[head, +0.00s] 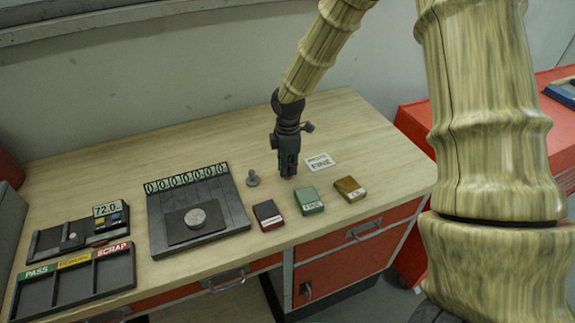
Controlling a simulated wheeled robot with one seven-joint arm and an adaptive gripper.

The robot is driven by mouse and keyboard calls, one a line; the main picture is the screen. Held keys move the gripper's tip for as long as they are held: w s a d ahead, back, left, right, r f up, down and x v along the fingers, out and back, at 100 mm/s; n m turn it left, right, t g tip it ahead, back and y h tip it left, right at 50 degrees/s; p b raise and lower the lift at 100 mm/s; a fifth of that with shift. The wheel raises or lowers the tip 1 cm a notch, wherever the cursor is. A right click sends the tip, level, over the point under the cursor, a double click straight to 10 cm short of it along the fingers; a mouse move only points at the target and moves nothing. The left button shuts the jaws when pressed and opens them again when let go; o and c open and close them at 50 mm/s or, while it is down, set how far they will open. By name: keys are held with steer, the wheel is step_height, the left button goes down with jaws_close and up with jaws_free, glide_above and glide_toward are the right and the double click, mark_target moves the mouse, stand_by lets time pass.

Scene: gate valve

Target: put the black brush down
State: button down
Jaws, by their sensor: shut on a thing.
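My gripper (288,171) points straight down over the right half of the wooden workbench, its tips close to the bench top. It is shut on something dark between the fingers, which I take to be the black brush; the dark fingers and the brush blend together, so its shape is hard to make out. I cannot tell whether it touches the bench. A white card marked FINE (320,162) lies flat just right of the gripper. A small grey knobbed piece (253,178) stands just to its left.
Dark red (269,215), green (309,201) and brown-gold (350,189) blocks sit along the front. A dark tray with a round metal disc (195,217) and number tiles lies left. Sorting bins (75,283) and a 72.0 display unit (107,210) are farther left. The back right bench top is clear.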

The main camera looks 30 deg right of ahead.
steer(key=c, duration=1.5)
jaws_free()
steer(key=shift+o, duration=0.2)
step_height(320, 180, up, 12)
steer(key=b, duration=0.2)
steer(key=shift+b, duration=0.35)
